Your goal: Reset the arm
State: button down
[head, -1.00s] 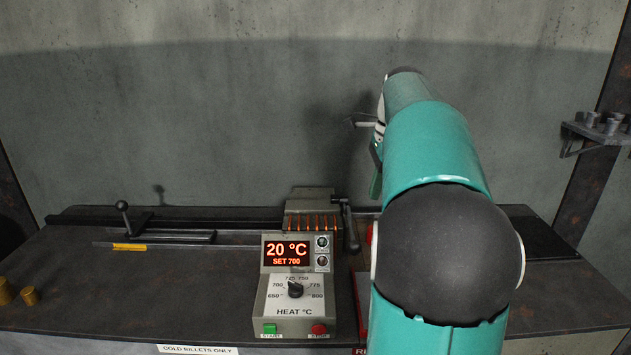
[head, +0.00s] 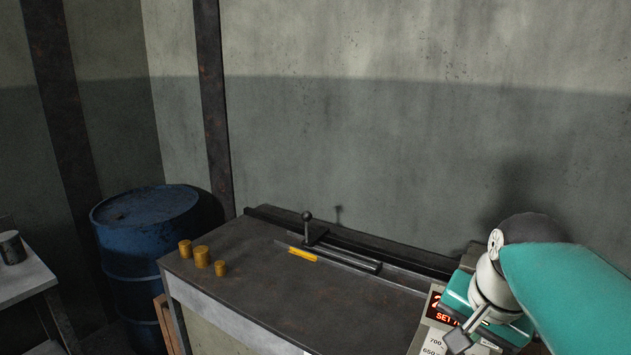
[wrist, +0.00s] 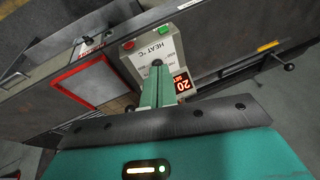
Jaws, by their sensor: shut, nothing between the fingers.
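My gripper (wrist: 157,72) shows in the wrist view with its green fingers together and nothing between them. It is above the grey heat control box (wrist: 150,48), whose orange display (wrist: 183,84) is partly hidden by the fingers. I cannot tell from this view whether the fingers touch the box. In the head view my teal arm and white wrist stand at the lower right, in front of the control box (head: 436,338), covering most of it. The fingertips are hard to make out there.
Three brass-coloured billets (head: 202,256) stand on the left end of the dark bench (head: 300,310). A slide with a ball-topped lever (head: 307,216) and yellow strip (head: 302,254) lies behind. A blue drum (head: 150,250) stands left of the bench. The wrist view shows a red frame (wrist: 70,74).

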jog(key=s+a+f+n+t, duration=0.1)
jog(key=s+a+f+n, duration=0.5)
jog(key=a+n, duration=0.1)
jog(key=shift+s+a+f+n+t, duration=0.15)
jog(key=shift+f+n+t, duration=0.2)
jog(key=shift+n, duration=0.25)
